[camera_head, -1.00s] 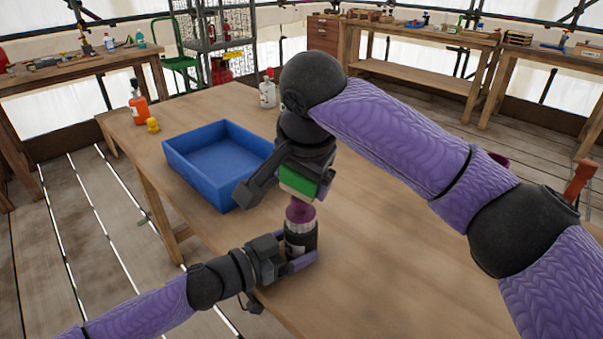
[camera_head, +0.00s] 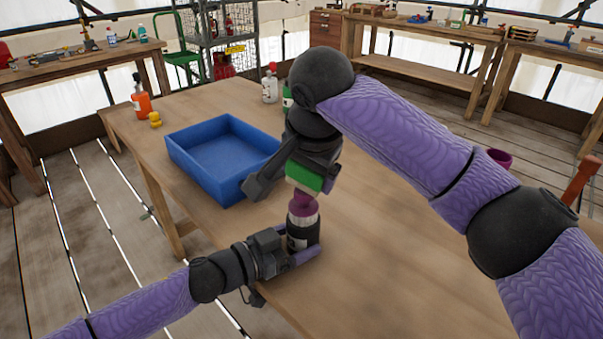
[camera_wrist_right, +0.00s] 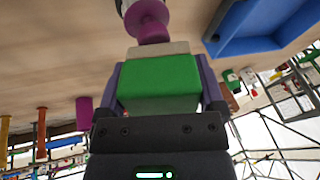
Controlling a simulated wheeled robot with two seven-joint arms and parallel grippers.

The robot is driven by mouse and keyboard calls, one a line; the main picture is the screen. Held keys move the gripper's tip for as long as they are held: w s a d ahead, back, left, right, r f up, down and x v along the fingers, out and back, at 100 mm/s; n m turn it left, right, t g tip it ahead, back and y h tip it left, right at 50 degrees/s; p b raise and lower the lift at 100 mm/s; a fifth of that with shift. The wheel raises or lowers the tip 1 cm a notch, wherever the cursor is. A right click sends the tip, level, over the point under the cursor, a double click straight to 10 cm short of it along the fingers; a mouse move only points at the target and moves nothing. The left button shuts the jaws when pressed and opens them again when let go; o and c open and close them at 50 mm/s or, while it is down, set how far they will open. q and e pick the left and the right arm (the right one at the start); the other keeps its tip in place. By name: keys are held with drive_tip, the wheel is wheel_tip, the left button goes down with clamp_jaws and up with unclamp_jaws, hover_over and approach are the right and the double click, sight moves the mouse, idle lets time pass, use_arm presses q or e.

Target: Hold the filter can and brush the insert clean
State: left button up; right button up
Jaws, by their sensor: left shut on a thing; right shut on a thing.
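The filter can (camera_head: 302,222), a dark and silver cylinder, stands upright near the table's front edge. Its purple insert (camera_head: 302,203) rises from the top. My left gripper (camera_head: 300,250) is shut around the can's lower part. My right gripper (camera_head: 312,168) is shut on a green brush (camera_head: 304,177), bristles down, just above the insert. In the right wrist view, the green brush (camera_wrist_right: 160,82) sits between both fingers, with its pale bristle pad (camera_wrist_right: 160,48) close to the purple insert (camera_wrist_right: 152,27). I cannot tell whether bristles and insert touch.
A blue tray (camera_head: 180,158), empty, lies left of the right gripper. An orange bottle (camera_head: 141,102), a yellow object (camera_head: 155,119), a white bottle (camera_head: 269,88) and a green bottle (camera_head: 287,97) stand farther back. A purple cup (camera_head: 499,158) is partly behind my right arm.

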drive_tip(key=shift+s+a, duration=0.65)
drive_tip(key=shift+s, duration=0.05)
drive_tip(key=shift+w+d+f, duration=0.15)
drive_tip(key=shift+w+d, duration=0.6)
drive_tip(key=shift+d, duration=0.05)
drive_tip(key=shift+s+a, duration=0.75)
drive_tip(key=shift+a, duration=0.05)
drive_tip(key=shift+w+d, duration=0.35)
drive_tip(key=shift+d, duration=0.05)
drive_tip(key=d+r, duration=0.5)
drive_tip(key=r, duration=0.2)
use_arm(q)
drive_tip(key=o, duration=0.7)
drive_tip(key=shift+c, duration=0.2)
